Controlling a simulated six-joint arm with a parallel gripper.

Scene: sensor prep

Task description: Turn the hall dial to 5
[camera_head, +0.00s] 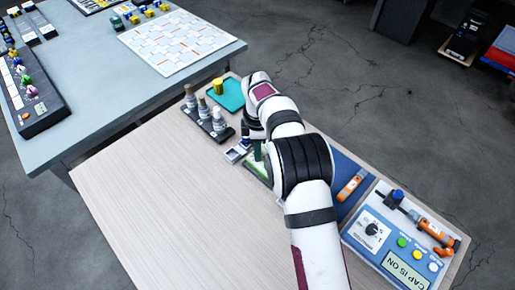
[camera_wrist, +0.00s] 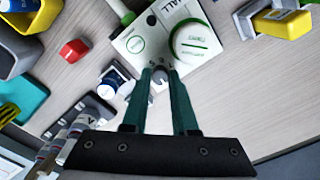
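The hall panel (camera_wrist: 135,45) is a white plate with green marks and the word "HALL", in the upper middle of the wrist view. The hall dial (camera_wrist: 160,75) is a small grey knob on its near edge, with tiny marks around it that I cannot read. A large round white part with a green ring (camera_wrist: 192,42) sits beside it. My gripper (camera_wrist: 160,78) has its two green fingertips on either side of the dial, with hardly any gap seen. In the head view my arm hides most of the panel (camera_head: 256,168) and the dial.
A red block (camera_wrist: 73,50) and a small dark fixture (camera_wrist: 112,80) lie left of the panel. A rack of grey stepped posts (camera_head: 209,122) and a teal tray (camera_head: 229,95) stand behind. A control box (camera_head: 385,255) is at the right. The table's left part is clear.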

